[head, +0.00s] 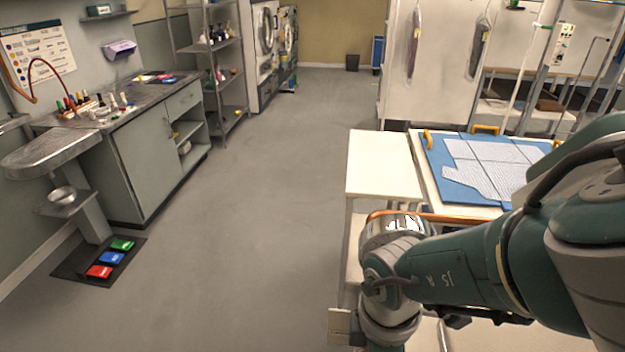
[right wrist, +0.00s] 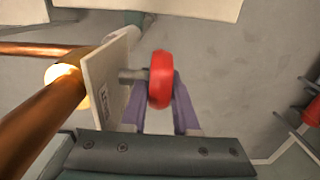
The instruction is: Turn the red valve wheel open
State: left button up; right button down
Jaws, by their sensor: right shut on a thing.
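The red valve wheel (right wrist: 160,80) shows in the right wrist view, on a short grey stem in front of a pale plate (right wrist: 107,85) with a small label. My right gripper (right wrist: 162,100) has its purple fingers on either side of the wheel and is shut on it. The wheel is seen nearly edge-on, so its turn angle cannot be told. In the head view my right arm comes in from the right, and its gripper and the wheel are hidden. My left gripper is not in view.
A thick copper pipe (right wrist: 40,120) runs close left of the plate in the wrist view. In the head view, a white table (head: 384,165) and a blue board (head: 440,180) with striped cloth stand beyond my arm.

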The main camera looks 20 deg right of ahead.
dwell(0.4)
jog(key=c, duration=0.7)
grip_release()
jog(key=shift+o, duration=0.2)
